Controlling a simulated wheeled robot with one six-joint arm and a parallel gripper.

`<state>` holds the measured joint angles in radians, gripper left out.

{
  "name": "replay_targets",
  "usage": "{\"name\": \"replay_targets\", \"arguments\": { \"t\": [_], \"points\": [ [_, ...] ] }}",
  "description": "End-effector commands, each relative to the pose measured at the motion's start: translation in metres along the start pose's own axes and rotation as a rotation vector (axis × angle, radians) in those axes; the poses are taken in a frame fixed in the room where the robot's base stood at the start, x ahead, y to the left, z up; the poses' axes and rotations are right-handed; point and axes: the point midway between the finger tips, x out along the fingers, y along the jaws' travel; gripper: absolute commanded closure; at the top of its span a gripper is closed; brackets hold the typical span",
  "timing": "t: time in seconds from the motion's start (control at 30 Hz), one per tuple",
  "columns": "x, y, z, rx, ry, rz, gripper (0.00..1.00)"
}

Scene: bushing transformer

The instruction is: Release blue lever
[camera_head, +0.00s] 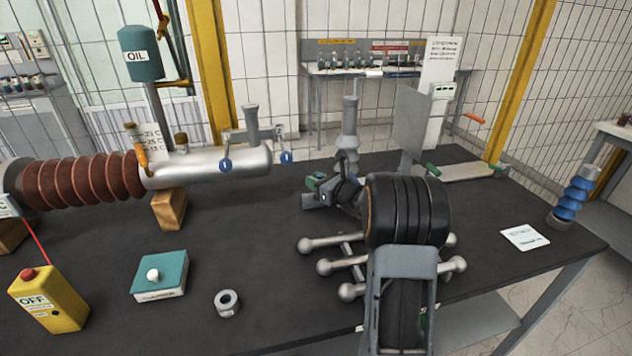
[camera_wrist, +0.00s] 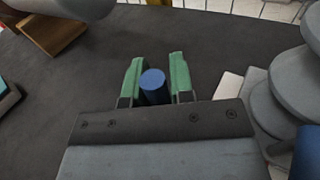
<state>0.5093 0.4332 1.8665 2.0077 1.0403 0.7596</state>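My gripper (camera_head: 318,187) is low over the dark table, left of my black arm link in the head view. In the wrist view its two green fingers (camera_wrist: 155,82) stand on either side of the blue lever (camera_wrist: 153,84), a short blue cylinder with a round end. The lever's lower part is hidden behind the gripper body. In the head view I cannot make out the lever at the gripper.
A silver bushing (camera_head: 205,167) with brown ribs and blue knobs lies at the left on wooden blocks (camera_head: 168,208). A teal button box (camera_head: 159,275), a yellow OFF box (camera_head: 48,299) and a metal nut (camera_head: 227,303) are in front. A grey insulator (camera_head: 349,125) stands behind my gripper.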

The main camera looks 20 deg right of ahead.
Motion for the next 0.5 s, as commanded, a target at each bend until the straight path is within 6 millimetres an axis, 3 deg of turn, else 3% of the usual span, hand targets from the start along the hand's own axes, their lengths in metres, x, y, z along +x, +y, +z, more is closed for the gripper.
{"name": "replay_targets", "arguments": {
  "t": [0.2, 0.5],
  "points": [
    [-0.0001, -0.0001, -0.0002, -0.002, 0.001, 0.000, 0.57],
    [-0.0029, -0.0004, 0.0000, -0.003, 0.001, -0.001, 0.56]
  ]
}}
